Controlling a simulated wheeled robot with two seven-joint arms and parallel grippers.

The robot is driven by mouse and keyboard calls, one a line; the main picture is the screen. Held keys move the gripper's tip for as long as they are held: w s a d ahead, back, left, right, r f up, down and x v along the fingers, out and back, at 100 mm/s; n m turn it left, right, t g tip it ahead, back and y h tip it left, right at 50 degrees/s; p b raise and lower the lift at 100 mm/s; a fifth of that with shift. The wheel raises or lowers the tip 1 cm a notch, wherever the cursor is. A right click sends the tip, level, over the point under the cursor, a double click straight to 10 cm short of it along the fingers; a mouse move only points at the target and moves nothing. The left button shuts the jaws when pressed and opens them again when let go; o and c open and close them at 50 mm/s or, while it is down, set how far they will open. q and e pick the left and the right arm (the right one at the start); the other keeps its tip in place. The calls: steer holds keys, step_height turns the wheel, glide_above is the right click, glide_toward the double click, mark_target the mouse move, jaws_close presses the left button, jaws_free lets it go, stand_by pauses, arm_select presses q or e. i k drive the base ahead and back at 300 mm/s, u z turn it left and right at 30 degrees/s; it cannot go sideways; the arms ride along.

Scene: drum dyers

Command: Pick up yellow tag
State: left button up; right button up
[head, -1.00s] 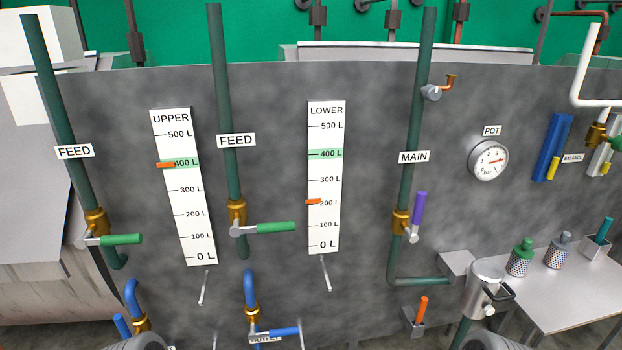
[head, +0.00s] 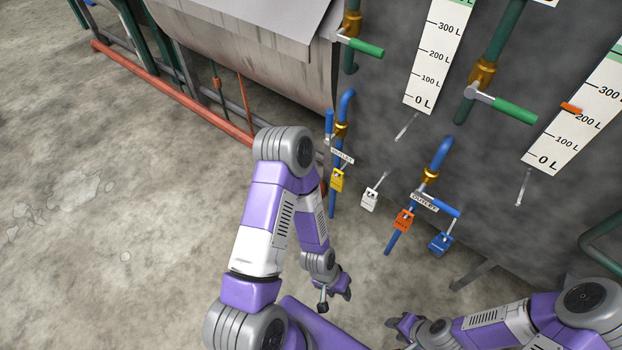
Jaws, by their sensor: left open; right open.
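The yellow tag (head: 337,180) hangs below the OUTLET label at the left blue outlet pipe, in the middle of the head view. My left gripper (head: 336,297) is open and empty, below the tag in the picture and apart from it. My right gripper (head: 396,325) is open, low in the view near the bottom edge, and partly hidden by its own wrist. It is apart from the tags.
A white tag (head: 370,199), an orange tag (head: 403,220) and a blue tag (head: 440,243) hang to the right of the yellow one. Blue outlet pipes (head: 440,155) and green valve handles (head: 514,110) stick out from the grey panel. The concrete floor (head: 130,230) at left is clear.

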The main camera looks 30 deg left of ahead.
mark_target(337, 183)
steer(key=u, duration=0.85)
